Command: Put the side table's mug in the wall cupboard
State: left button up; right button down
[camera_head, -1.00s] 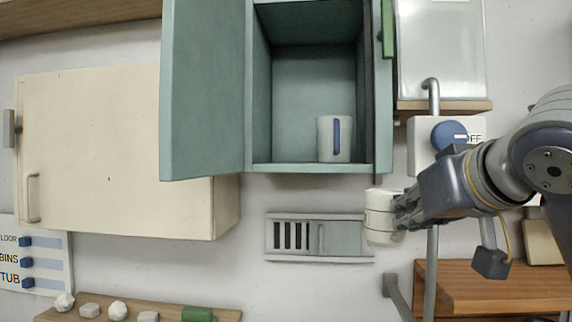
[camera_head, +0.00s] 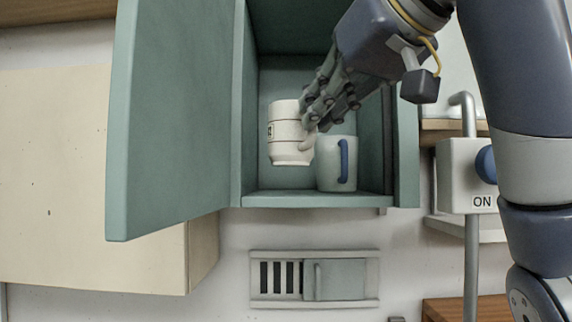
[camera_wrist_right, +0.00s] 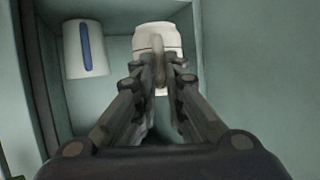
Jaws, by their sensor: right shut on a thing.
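My right gripper (camera_head: 322,108) is shut on a white mug (camera_head: 287,145) with ring lines and a dark label. The mug is near upright, at the opening of the open teal wall cupboard (camera_head: 290,200), above the level of its floor. I cannot tell how deep inside it is. In the right wrist view the gripper (camera_wrist_right: 163,80) holds this mug (camera_wrist_right: 157,36) by its handle side. A second white mug with a blue handle (camera_head: 332,170) stands on the cupboard floor to the right; it also shows in the right wrist view (camera_wrist_right: 72,55). My left gripper is not in view.
The teal cupboard door (camera_head: 170,120) stands open on the left. A cream cupboard (camera_head: 90,190) is beside it. A switch box (camera_head: 465,175) marked ON is on the right, and a wall vent (camera_head: 335,280) is below. The cupboard floor left of the blue-handled mug looks free.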

jog(key=w+p, duration=0.1)
jog(key=w, duration=0.1)
jog(key=w+a+p, duration=0.1)
jog(key=w+p, duration=0.1)
jog(key=w, duration=0.1)
jog(key=w+p, duration=0.1)
jog(key=w, duration=0.2)
jog(key=shift+w+a, duration=0.1)
jog(key=shift+a, duration=0.1)
jog(key=w+f+p, duration=0.1)
jog(key=w+f, duration=0.1)
jog(key=w+a+f+p, duration=0.1)
jog(key=w+f+p, duration=0.1)
jog(key=shift+w+p, duration=0.25)
jog(key=shift+p, duration=0.05)
jog(key=shift+f, duration=0.35)
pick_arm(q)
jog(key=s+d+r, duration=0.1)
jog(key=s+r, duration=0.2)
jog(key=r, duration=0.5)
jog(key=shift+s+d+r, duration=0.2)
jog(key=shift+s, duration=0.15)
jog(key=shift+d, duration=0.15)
pick_arm(e)
jog(key=shift+s, duration=0.2)
